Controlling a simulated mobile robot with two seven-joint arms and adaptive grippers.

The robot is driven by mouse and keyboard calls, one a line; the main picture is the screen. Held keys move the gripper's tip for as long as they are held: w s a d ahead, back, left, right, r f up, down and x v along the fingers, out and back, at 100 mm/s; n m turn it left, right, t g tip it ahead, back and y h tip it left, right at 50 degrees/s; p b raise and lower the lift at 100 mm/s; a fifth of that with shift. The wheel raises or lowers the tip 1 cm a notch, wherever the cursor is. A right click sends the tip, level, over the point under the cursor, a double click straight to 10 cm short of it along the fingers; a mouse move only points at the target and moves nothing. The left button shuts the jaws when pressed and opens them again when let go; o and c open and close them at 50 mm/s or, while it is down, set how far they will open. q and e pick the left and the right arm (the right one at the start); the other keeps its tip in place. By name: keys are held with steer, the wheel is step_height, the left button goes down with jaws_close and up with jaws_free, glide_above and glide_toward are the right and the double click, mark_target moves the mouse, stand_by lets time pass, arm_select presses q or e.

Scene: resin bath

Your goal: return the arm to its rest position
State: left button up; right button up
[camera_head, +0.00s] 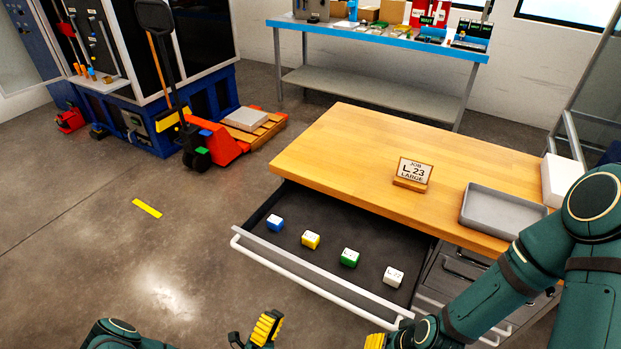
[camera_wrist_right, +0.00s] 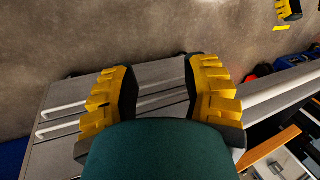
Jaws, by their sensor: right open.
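My left gripper (camera_head: 256,331) is at the bottom edge of the head view, over the floor in front of the open drawer. One yellow-padded finger shows clearly; the rest is cut off, so its opening cannot be told. It seems empty. My right arm comes in from the right, across the desk's front right corner. Only a yellow fingertip of the right gripper (camera_head: 375,341) shows at the bottom edge there. In the right wrist view, the right gripper (camera_wrist_right: 163,75) has its two yellow-padded fingers wide apart with nothing between them.
The open drawer (camera_head: 265,246) holds blue (camera_head: 275,222), yellow (camera_head: 310,240), green (camera_head: 349,257) and white (camera_head: 393,276) blocks. The wooden desk (camera_head: 330,150) carries a job sign (camera_head: 412,173) and an empty grey tray (camera_head: 490,228). A red pallet truck (camera_head: 215,142) stands behind.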

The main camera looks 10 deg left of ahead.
arm_select(q)
steer(key=shift+d+r, duration=0.1)
steer(key=s+d+r+m+g+h, duration=0.1)
steer(key=s+d+m+g+h, duration=0.45)
steer(key=m+g, duration=0.55)
steer(key=s+d+r+m+g+h, duration=0.1)
steer(key=s+d+m+g+h, duration=0.1)
steer(key=d+m+g+h, duration=0.75)
steer(key=s+a+f+m+g+y, duration=0.25)
steer(key=s+m+g+y, duration=0.35)
steer(key=m+g+y, duration=0.6)
steer(key=w+a+r+m+t+y, duration=0.2)
steer(key=w+m+t+y, duration=0.1)
steer(key=m, duration=0.5)
steer(key=w+a+r+m+t+y, duration=0.2)
steer(key=w+m+t+y, duration=0.1)
steer(key=w+m+t, duration=0.3)
steer(key=shift+w+a+r+m+t+y, duration=0.35)
steer(key=shift+m+t, duration=0.4)
steer(key=shift+m, duration=0.4)
steer(key=shift+s, duration=0.1)
stand_by(2.0)
